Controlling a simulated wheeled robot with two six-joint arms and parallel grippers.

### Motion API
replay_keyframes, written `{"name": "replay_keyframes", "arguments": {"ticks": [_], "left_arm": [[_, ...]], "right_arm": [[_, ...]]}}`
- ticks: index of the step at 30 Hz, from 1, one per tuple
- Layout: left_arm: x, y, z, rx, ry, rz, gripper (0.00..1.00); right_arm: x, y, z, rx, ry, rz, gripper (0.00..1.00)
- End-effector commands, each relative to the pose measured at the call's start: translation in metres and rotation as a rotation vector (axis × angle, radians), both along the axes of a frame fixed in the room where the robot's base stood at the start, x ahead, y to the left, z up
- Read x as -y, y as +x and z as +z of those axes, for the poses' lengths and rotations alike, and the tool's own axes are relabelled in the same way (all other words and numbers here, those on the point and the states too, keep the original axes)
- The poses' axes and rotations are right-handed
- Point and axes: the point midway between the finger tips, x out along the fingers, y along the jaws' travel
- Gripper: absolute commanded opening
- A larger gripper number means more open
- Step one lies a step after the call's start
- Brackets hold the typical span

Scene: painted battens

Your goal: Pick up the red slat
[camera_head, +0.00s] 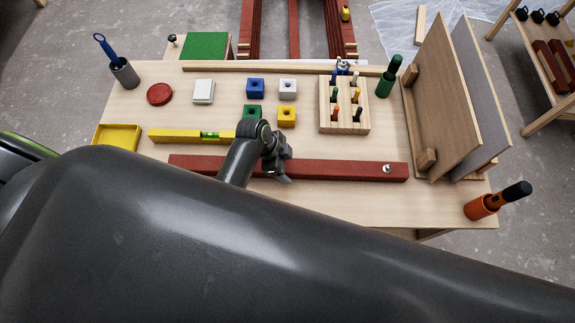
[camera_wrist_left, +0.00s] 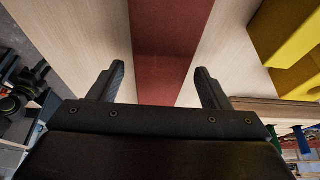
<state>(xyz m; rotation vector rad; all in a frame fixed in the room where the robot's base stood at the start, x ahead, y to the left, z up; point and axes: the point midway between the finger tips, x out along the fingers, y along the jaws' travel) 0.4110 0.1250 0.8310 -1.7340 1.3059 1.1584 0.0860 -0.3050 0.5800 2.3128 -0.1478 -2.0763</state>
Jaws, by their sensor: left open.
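The red slat (camera_head: 340,170) lies lengthwise across the front part of the wooden table, with a small silver piece on top near its right end. A large dark arm link of mine fills the foreground, close below the slat in the picture. My left gripper (camera_head: 279,168) is over the slat, left of its middle. In the left wrist view the red slat (camera_wrist_left: 168,45) runs between the two spread fingers of the left gripper (camera_wrist_left: 160,78). The fingers are open with nothing held, and the gap to the slat is hard to judge. My right gripper is not in view.
A yellow spirit level (camera_head: 185,136) lies just behind the slat, and a yellow tray (camera_head: 117,137) stands at left. Coloured blocks (camera_head: 255,88) and a wooden peg rack (camera_head: 343,118) stand behind. Upright boards (camera_head: 445,90) and an orange-and-black tool (camera_head: 497,201) are at right.

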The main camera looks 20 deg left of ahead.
Motion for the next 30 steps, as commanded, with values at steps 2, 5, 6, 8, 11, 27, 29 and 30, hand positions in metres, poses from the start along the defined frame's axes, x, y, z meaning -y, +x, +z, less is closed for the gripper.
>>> {"name": "replay_keyframes", "arguments": {"ticks": [2, 5, 6, 8, 11, 27, 29, 30], "left_arm": [[0.0029, 0.0008, -0.0065, -0.001, 0.000, 0.000, 0.71], [0.0045, 0.0011, -0.0115, -0.001, 0.000, 0.000, 0.71], [0.0048, 0.0013, -0.0125, 0.000, 0.000, 0.000, 0.71], [0.0050, 0.0013, -0.0132, 0.001, 0.000, 0.000, 0.71], [0.0049, 0.0014, -0.0133, 0.001, 0.000, 0.000, 0.71], [0.0046, 0.0013, -0.0129, 0.001, 0.001, 0.000, 0.09], [0.0046, 0.0013, -0.0129, 0.001, 0.001, 0.000, 0.02], [0.0050, 0.0024, -0.0116, 0.003, 0.000, 0.000, 0.00]], "right_arm": [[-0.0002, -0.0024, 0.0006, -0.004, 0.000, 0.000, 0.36], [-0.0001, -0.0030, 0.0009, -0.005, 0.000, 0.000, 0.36], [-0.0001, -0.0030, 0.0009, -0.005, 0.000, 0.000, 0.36], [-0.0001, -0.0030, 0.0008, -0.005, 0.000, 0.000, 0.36], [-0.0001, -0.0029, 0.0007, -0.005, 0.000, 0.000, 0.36], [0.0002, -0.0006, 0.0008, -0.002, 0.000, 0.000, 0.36], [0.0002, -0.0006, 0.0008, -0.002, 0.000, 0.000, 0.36], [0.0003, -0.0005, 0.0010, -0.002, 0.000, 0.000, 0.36]]}}
